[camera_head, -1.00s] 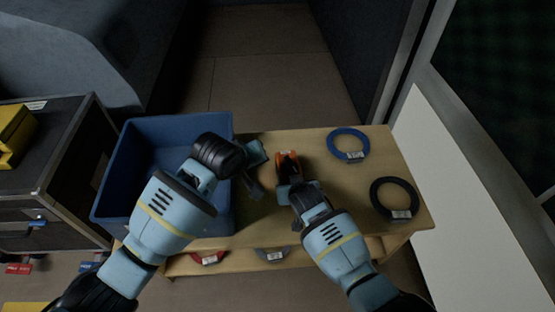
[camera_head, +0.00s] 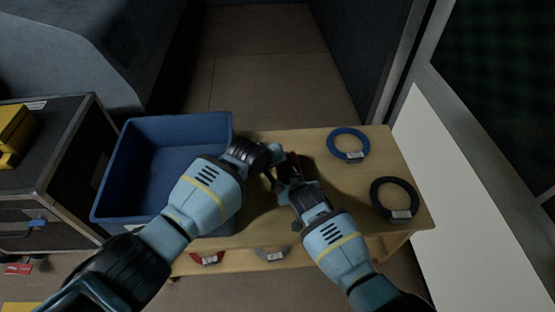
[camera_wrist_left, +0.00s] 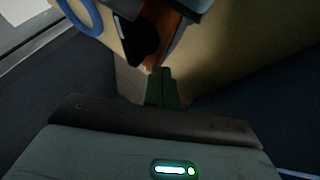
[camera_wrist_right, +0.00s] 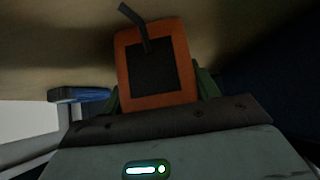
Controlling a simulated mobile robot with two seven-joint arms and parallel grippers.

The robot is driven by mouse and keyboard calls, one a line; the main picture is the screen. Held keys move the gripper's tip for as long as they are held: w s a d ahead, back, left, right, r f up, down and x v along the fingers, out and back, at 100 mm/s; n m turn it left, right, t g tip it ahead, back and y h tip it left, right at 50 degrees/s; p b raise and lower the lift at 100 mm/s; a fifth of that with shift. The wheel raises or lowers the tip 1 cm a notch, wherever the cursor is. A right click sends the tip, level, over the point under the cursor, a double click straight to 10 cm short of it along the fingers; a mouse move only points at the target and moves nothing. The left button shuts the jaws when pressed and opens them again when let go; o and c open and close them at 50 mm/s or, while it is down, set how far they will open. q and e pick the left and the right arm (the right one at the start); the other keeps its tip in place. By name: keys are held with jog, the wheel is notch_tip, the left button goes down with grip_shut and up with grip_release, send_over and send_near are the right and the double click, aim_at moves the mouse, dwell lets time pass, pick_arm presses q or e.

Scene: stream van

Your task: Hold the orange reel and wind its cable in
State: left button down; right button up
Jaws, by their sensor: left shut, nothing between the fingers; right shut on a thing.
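The orange reel (camera_wrist_right: 184,50) has a squarish orange body, a dark centre and a dark bar sticking out over its top edge in the right wrist view. My right gripper (camera_wrist_right: 157,98) is shut on it, with a finger at each side. In the head view the reel is mostly hidden by my grippers. My left gripper (camera_wrist_left: 163,84) is shut and empty, its fingertips together close to the reel, whose orange side (camera_wrist_left: 160,52) and a dark part show in the left wrist view. I cannot tell whether the fingertips touch it. I cannot make out the reel's cable.
A blue cable coil (camera_head: 348,145) and a black coil (camera_head: 394,198) lie at the table's right. Red (camera_head: 207,259) and grey (camera_head: 272,254) coils are below the front edge. A black case (camera_head: 70,165) stands far left.

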aim_at(291, 167)
pick_arm(q)
jog(key=shift+w+d, duration=0.3)
jog(key=shift+d, duration=0.55)
jog(key=shift+w+d, duration=0.1)
jog(key=shift+w+d, duration=0.2)
jog(key=shift+d, duration=0.15)
jog(key=shift+w, duration=0.2)
jog(key=shift+w+d, duration=0.1)
jog(key=shift+s, duration=0.9)
